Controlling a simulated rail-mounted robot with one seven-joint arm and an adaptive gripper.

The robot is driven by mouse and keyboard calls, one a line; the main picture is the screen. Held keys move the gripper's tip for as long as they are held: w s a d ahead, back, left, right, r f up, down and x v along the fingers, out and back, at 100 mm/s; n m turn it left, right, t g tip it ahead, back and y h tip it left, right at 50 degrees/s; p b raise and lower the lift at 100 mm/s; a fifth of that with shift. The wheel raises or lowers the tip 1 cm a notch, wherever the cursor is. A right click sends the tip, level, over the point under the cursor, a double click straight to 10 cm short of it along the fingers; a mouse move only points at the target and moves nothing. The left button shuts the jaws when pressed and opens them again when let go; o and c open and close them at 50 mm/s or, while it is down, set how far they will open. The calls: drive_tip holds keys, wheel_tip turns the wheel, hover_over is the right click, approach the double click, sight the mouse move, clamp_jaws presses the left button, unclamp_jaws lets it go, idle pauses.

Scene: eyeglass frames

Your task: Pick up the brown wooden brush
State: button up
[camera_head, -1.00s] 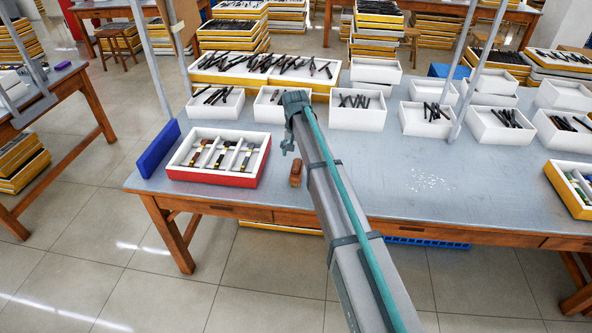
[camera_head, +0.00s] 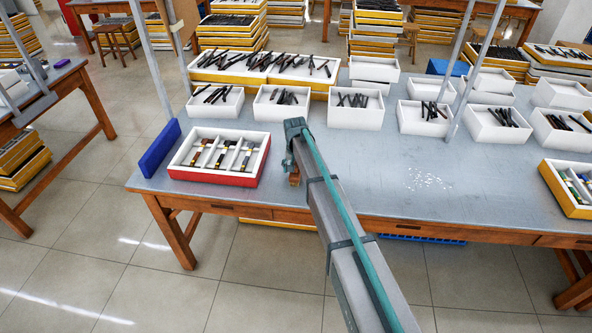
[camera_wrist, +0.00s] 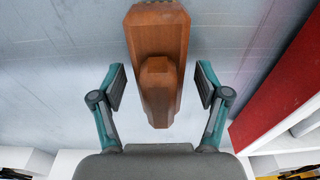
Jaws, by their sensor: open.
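The brown wooden brush (camera_wrist: 158,50) lies on the grey-blue table in the wrist view, its narrower block end pointing toward my gripper. In the head view only a small part of the brush (camera_head: 294,179) shows, next to my arm near the table's front edge. My gripper (camera_wrist: 160,88) is open, with one finger on each side of the brush's lower part and gaps between the pads and the wood. In the head view my gripper (camera_head: 290,160) is over the brush, and my arm hides much of it.
A red-sided white tray (camera_head: 215,180) with compartments stands left of my gripper; its red side (camera_wrist: 290,85) shows at right in the wrist view. White boxes (camera_head: 281,115) of dark frames stand behind. Small white bits (camera_head: 428,180) lie to the right, with bare table around.

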drive_tip(key=c, duration=1.3)
drive_tip(key=shift+r, duration=0.1)
drive_tip(key=shift+r+b, duration=0.4)
drive_tip(key=shift+b, duration=0.05)
wheel_tip(320, 180, up, 2)
drive_tip(key=shift+s+d+r+b, duration=0.1)
drive_tip(key=shift+s+b, duration=0.05)
drive_tip(key=shift+b, duration=0.55)
drive_tip(key=s+d+r+b, duration=0.3)
drive_tip(key=s+d+r, duration=0.3)
drive_tip(key=s+r, duration=0.3)
drive_tip(key=s, duration=0.3)
drive_tip(key=shift+d+r+b, duration=0.3)
drive_tip(key=shift+r+b, duration=0.1)
